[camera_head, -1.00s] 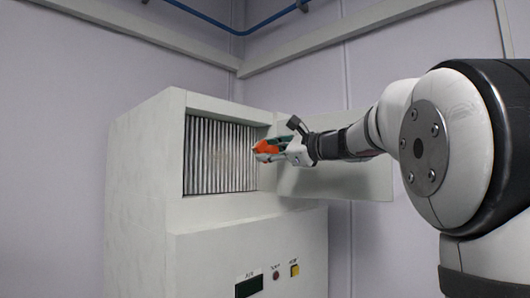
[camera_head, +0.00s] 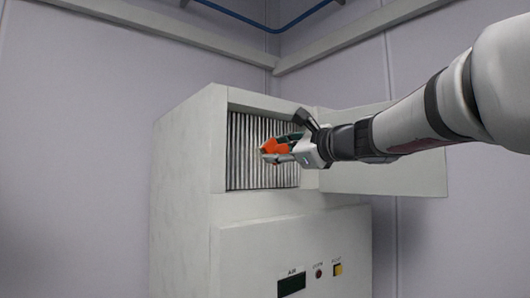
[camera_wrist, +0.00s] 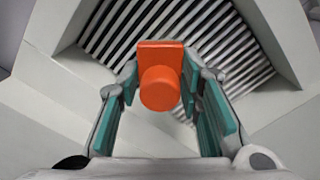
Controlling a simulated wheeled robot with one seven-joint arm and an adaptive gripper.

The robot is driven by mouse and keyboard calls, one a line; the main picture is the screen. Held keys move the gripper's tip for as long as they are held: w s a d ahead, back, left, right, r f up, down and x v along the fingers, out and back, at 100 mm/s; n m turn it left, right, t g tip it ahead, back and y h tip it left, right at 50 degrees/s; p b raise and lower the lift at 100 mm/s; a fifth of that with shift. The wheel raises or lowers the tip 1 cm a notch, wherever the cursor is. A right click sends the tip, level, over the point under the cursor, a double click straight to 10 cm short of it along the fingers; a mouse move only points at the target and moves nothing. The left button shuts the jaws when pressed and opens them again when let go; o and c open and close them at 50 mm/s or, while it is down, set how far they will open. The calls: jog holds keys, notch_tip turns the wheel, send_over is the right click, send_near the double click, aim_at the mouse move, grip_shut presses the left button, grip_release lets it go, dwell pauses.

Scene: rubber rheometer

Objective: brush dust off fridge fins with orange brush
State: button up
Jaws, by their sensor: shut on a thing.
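The orange brush (camera_head: 272,147) is held in my gripper (camera_head: 290,148) in front of the fridge fins (camera_head: 245,158). In the wrist view the brush (camera_wrist: 160,75) sits between the teal finger pads of my gripper (camera_wrist: 158,98), with its round orange end toward the camera. The fins (camera_wrist: 190,30) show behind it as slanted dark and light bars. The brush's far side is hidden, so I cannot tell whether it touches the fins. A pale dusty patch lies on the fins just left of the brush in the head view.
The fins sit in a recess of a white cabinet (camera_head: 180,190). An open panel (camera_head: 400,180) stands out to the right, behind my arm. Below are a dark display (camera_head: 291,284), a red button (camera_head: 318,273) and a yellow button (camera_head: 338,270). A blue pipe (camera_head: 240,17) runs along the wall above.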

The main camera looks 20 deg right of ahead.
jog(key=shift+s+a+f, duration=0.15)
jog(key=shift+a, duration=0.4)
jog(key=shift+x, duration=2.9)
jog(key=shift+x, duration=1)
